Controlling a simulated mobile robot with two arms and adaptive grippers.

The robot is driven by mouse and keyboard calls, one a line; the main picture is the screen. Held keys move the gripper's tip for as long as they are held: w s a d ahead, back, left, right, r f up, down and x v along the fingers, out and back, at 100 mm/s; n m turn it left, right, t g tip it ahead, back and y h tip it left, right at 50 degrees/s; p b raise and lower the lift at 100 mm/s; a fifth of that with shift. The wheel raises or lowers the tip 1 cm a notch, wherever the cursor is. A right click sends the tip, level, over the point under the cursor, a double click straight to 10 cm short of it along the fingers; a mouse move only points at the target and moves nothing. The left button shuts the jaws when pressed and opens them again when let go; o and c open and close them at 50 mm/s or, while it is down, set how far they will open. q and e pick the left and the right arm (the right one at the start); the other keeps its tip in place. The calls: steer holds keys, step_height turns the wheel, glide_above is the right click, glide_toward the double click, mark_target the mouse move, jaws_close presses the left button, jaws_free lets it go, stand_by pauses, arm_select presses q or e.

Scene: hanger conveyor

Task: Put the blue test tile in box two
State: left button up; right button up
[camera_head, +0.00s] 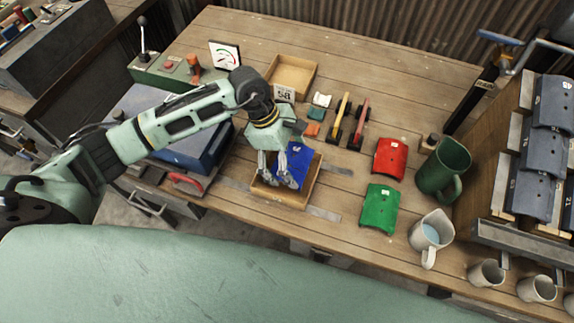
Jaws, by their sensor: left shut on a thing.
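My left gripper (278,175) reaches in from the left and is shut on the blue test tile (299,160). The tile is tilted at the near wooden box (313,181), inside or just above it; I cannot tell whether it touches the bottom. The gripper fingers hide part of the tile and of the box. A second wooden box (292,67) stands empty farther back, with a small number card at its front. I cannot tell from markings which box is box two. My right gripper is not in view.
A red tile (390,157) and a green tile (379,207) lie right of the near box. A green jug (443,168), a white jug (431,235) and several cups stand farther right. A blue case (178,125) is at left.

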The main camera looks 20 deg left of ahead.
arm_select(q)
steer(key=shift+s+a+f, duration=0.25)
steer(key=shift+a+f, duration=0.15)
steer(key=shift+a, duration=0.1)
step_height(320, 180, down, 3)
steer(key=shift+f+p, duration=0.15)
steer(key=shift+p, duration=0.5)
steer(key=shift+f, duration=0.3)
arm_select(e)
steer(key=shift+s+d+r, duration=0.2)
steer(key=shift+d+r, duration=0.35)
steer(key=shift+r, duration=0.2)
arm_select(q)
steer(key=shift+f, duration=0.2)
steer(key=o, duration=1)
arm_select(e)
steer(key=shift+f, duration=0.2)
arm_select(q)
steer(key=shift+r, duration=0.15)
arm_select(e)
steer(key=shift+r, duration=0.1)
